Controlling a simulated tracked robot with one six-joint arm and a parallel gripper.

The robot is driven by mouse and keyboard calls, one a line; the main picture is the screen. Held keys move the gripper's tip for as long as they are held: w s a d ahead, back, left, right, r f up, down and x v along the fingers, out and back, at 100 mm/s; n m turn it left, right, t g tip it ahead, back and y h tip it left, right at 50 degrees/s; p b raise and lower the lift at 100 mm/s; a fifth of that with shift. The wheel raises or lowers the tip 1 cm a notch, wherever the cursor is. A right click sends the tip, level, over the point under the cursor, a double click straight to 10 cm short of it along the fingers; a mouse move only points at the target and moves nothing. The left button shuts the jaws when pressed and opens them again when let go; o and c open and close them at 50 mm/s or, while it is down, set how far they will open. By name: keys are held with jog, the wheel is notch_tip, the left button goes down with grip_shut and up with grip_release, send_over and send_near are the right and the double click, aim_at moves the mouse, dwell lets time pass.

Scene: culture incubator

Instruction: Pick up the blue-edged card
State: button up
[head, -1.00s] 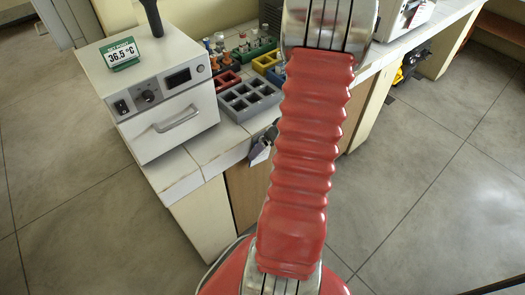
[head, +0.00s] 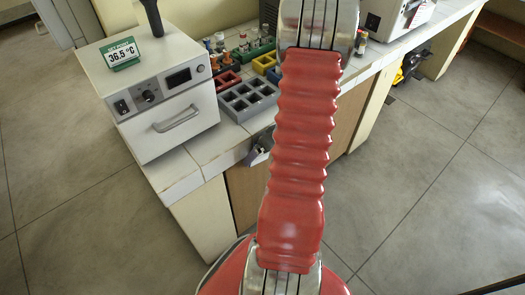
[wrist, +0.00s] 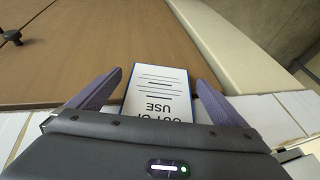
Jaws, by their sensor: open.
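The blue-edged card (wrist: 160,88) is white with thin blue borders. It shows in the wrist view with upside-down lettering that reads like "OUT OF USE". My gripper (wrist: 159,79) is open, with one purple finger on each side of the card and a visible gap at both sides. The card's lower part is hidden behind the gripper body. In the head view, a small part of what looks like my gripper (head: 259,150) shows at the counter's front edge, beside my red arm sleeve. I cannot make out the card there.
A white incubator box (head: 160,90) with a 36.5 °C sign (head: 122,53) stands on the left of the tiled counter (head: 200,150). A grey rack (head: 248,98) and several coloured racks stand behind the front edge. Brown cabinet doors (wrist: 100,40) lie below. The floor on the right is clear.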

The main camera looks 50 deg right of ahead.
jog(key=shift+c, duration=0.5)
jog(key=c, duration=1)
jog(key=shift+r, duration=0.15)
